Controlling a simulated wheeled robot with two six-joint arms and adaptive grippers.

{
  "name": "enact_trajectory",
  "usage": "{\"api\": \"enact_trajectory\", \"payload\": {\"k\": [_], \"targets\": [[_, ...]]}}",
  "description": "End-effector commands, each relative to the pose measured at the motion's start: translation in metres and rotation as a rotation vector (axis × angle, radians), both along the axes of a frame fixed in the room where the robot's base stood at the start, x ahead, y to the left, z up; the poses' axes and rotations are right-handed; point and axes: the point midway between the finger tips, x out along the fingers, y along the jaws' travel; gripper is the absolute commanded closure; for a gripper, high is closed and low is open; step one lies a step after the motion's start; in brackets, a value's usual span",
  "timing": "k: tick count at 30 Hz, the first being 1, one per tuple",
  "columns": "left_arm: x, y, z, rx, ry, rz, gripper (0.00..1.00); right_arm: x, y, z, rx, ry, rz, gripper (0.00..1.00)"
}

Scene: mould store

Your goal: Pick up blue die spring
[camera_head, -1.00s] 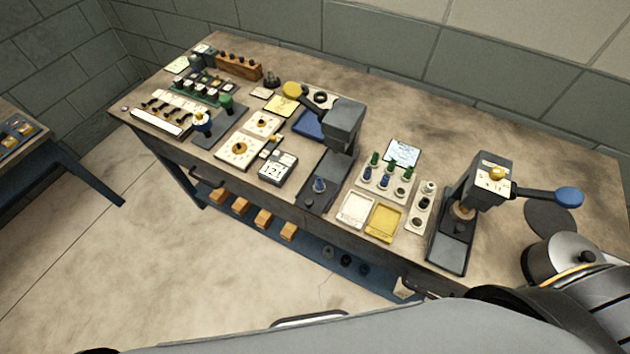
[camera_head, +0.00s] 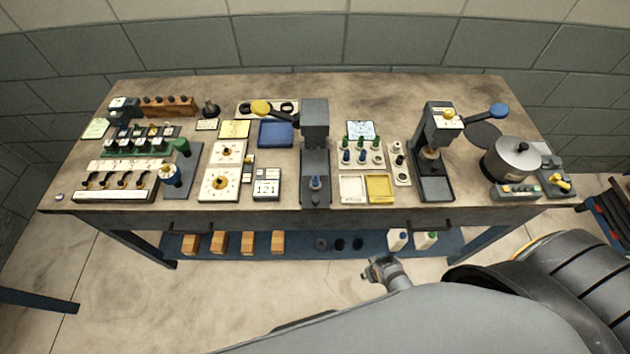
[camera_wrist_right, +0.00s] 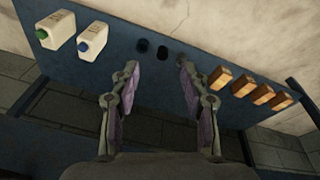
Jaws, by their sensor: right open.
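Small blue springs (camera_head: 346,157) stand with green-topped pieces in a pale holder (camera_head: 377,165) right of the centre press. Another small blue piece (camera_head: 316,183) stands on the base of that press (camera_head: 315,150); I cannot tell for sure which is the die spring. My right gripper (camera_head: 374,272) is low in front of the bench, below the tabletop and well apart from these pieces. In the right wrist view its two fingers (camera_wrist_right: 156,76) are spread with nothing between them. My left gripper is not in view.
The blue lower shelf (camera_head: 290,246) holds wooden blocks (camera_head: 220,241), dark rings (camera_head: 340,244) and two white bottles (camera_head: 397,239). A second press (camera_head: 436,150) and a lidded pot (camera_head: 511,158) stand at the right. The back of the tabletop is mostly clear.

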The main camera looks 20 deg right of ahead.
Motion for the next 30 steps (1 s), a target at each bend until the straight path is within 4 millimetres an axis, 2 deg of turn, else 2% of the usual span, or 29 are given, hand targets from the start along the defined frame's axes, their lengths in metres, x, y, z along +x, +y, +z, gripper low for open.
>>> {"api": "enact_trajectory", "payload": {"k": [1,8,14,16,18,21,26,30], "targets": [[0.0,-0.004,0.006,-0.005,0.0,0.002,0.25,0.01,0.001,0.02,0.0,-0.011,0.003,0.55],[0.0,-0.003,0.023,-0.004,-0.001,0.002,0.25,0.049,0.009,0.113,-0.006,-0.042,0.029,0.55],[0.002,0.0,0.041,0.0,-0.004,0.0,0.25,0.078,0.019,0.214,-0.026,-0.062,0.113,0.55],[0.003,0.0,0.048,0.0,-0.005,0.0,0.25,0.089,0.023,0.257,-0.045,-0.061,0.192,0.55],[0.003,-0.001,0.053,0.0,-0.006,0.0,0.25,0.1,0.027,0.288,-0.07,-0.041,0.307,0.55],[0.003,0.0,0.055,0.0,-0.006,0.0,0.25,0.114,0.032,0.31,-0.1,-0.006,0.474,0.55],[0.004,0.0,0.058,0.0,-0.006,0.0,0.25,0.142,0.042,0.33,-0.134,0.058,0.774,0.55],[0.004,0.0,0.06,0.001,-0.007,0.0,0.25,0.176,0.059,0.346,-0.148,0.115,1.118,0.55]]}}
